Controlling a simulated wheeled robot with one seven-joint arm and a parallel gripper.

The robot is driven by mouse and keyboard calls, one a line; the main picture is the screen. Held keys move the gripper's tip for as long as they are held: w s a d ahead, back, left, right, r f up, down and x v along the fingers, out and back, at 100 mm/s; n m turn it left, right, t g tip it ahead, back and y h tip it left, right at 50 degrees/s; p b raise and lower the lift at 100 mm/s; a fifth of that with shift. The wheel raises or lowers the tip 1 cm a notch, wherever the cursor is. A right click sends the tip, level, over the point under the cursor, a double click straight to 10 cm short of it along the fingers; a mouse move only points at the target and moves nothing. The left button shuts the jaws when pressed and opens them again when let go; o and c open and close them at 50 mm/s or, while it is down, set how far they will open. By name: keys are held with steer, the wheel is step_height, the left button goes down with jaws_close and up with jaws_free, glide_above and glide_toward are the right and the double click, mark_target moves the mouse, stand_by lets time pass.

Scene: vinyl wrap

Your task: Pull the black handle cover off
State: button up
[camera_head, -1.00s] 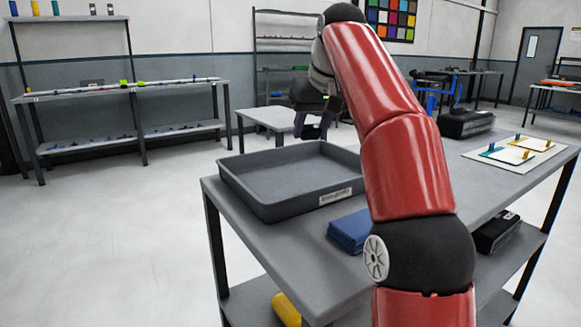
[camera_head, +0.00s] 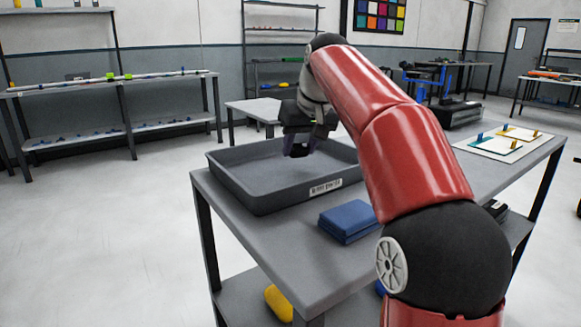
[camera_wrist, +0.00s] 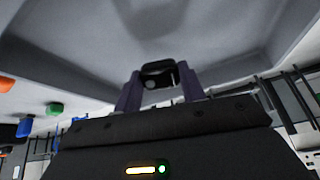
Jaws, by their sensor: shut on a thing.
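My gripper (camera_head: 302,143) hangs over the grey tray (camera_head: 228,182) in the head view, with my red arm reaching in from the right. In the wrist view its two purple-grey fingers (camera_wrist: 160,92) are shut on a small dark piece, the black handle cover (camera_wrist: 158,68). The cover has a roundish grey end facing the camera. In the head view the cover shows only as a dark shape at the fingertips, above or inside the tray. I cannot tell whether it touches the tray floor. No handle shows attached to it.
The tray stands on a grey table (camera_head: 290,245) and has a white label on its front. A folded blue cloth (camera_head: 347,221) lies right of the tray. White boards with coloured clips (camera_head: 505,142) lie at the far right. The tray floor looks empty.

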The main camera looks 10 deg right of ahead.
steer(key=o, duration=1.2)
steer(key=shift+c, duration=0.2)
steer(key=shift+r, duration=0.1)
steer(key=a+v, duration=0.1)
steer(key=v, duration=0.6)
steer(key=shift+s+d+r, duration=0.2)
steer(key=shift+d+r, duration=0.1)
steer(key=shift+d, duration=0.2)
